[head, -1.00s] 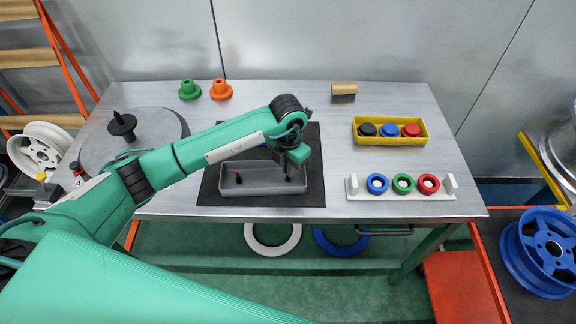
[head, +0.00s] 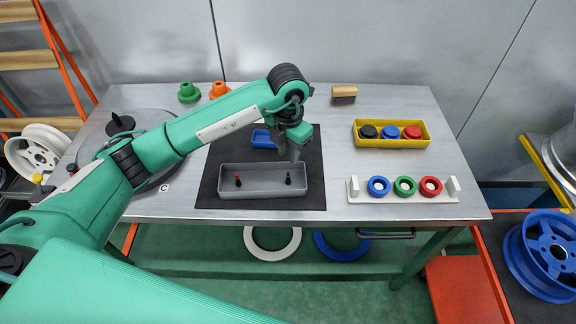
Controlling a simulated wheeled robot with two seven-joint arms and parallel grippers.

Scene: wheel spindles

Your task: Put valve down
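A grey tray (head: 262,191) lies on the black mat (head: 208,184) on the table. A small valve with a red top (head: 238,179) stands in its left part. A dark valve (head: 288,179) stands upright in its right part. My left gripper (head: 294,156) is just above and behind the dark valve, apart from it, pointing down. Its fingers look parted with nothing between them, though they are small in view. My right gripper is not in view.
A blue container (head: 263,139) sits behind the tray, partly hidden by my arm. A white rack (head: 405,197) with blue, green and red rings stands in front. A round grey plate (head: 88,150) is at left.

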